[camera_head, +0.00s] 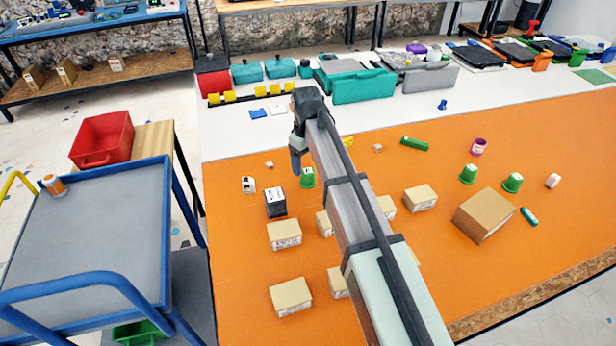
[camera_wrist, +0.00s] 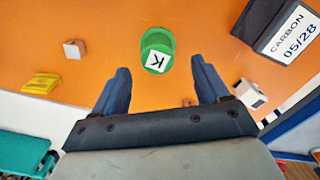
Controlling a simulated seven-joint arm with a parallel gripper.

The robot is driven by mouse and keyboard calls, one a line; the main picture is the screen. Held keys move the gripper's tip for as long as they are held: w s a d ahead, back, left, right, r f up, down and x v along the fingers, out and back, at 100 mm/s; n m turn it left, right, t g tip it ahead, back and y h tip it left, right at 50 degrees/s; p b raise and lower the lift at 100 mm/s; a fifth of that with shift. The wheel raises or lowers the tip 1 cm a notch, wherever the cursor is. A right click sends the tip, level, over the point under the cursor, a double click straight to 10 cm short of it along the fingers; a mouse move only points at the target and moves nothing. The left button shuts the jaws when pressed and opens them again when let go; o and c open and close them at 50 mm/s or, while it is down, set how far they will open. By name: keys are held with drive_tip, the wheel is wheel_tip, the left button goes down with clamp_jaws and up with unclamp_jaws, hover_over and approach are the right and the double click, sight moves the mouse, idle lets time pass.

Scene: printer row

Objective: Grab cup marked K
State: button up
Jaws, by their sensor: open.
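The cup marked K is green, with a white label bearing a black K in the wrist view (camera_wrist: 157,50). It stands on the orange table top; in the head view the green cup (camera_head: 308,178) is just right of my gripper (camera_head: 296,162). In the wrist view my gripper (camera_wrist: 161,88) has its two blue fingers spread wide with nothing between them. The cup lies beyond the fingertips, roughly centred between them, and does not touch them. Other green cups (camera_head: 468,174) and (camera_head: 512,183) stand further right in the head view, and their markings cannot be read.
A dark box reading "CARBON 05/28" (camera_wrist: 284,32) stands near the cup; the head view shows it too (camera_head: 275,203). A small white item (camera_wrist: 250,94) and a yellow item (camera_wrist: 41,84) lie nearby. Several cardboard boxes (camera_head: 284,234) stand nearer the front.

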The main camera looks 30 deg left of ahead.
sight(308, 171)
wheel_tip(308, 171, down, 5)
drive_tip(key=shift+w+d+r, duration=0.1)
drive_tip(key=shift+d, duration=0.05)
drive_tip(key=c, duration=1.1)
